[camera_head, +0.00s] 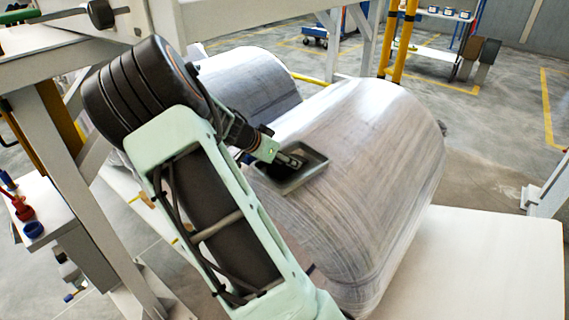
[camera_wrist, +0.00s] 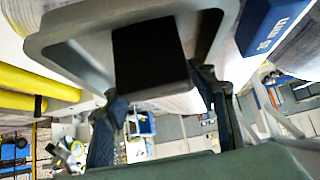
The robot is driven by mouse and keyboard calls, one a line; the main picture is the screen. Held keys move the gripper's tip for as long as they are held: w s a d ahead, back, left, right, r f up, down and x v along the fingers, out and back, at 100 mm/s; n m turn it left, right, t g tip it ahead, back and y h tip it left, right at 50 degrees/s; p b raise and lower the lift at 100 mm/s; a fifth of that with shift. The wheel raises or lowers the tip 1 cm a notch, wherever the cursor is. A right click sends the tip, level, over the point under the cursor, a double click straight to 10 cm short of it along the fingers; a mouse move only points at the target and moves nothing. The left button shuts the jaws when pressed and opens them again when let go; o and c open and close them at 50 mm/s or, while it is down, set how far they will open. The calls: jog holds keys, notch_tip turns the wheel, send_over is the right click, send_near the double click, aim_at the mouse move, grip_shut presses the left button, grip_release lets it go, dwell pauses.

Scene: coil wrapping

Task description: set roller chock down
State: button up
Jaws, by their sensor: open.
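A grey, shallow tray (camera_head: 316,166) with a raised rim lies against the upper left side of the near wrapped coil (camera_head: 385,150). My gripper (camera_head: 292,160) is over this tray. In the wrist view the tray's rim (camera_wrist: 60,42) fills the top. A black block (camera_wrist: 150,58), perhaps the roller chock, stands inside it. My gripper's two fingers (camera_wrist: 160,95) are apart on either side of the block, with gaps showing. The block is hard to make out in the head view, where my gripper and the dark tray interior cover it.
A second wrapped coil (camera_head: 245,80) lies behind. A white table (camera_head: 480,265) is clear at the lower right. A blue block with white lettering (camera_wrist: 270,25) is close by in the wrist view. A frame (camera_head: 255,15) crosses above, and yellow posts (camera_head: 402,40) stand behind.

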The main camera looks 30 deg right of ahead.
jog(key=shift+c, duration=0.4)
jog(key=c, duration=1.1)
jog(key=shift+r, duration=0.1)
jog(key=shift+c, duration=1)
